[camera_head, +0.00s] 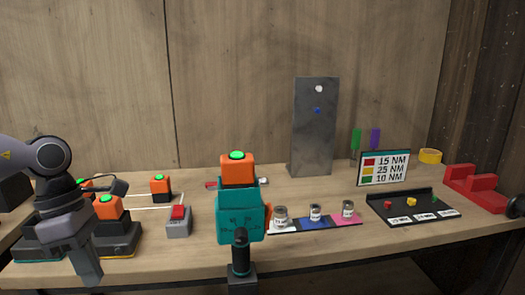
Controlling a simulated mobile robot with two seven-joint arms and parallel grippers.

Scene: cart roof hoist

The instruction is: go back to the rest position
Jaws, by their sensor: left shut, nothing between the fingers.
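My left gripper (90,276) hangs at the lower left with its fingers pointing down, shut and empty. It is in front of the black bases at the left of the bench and apart from the teal tool in the middle. My left arm comes in from the left edge and covers part of the items behind it. My right gripper does not show.
A teal tool (240,215) with an orange top stands upright at the bench's front edge. A grey box (178,224) with a red switch stands left.

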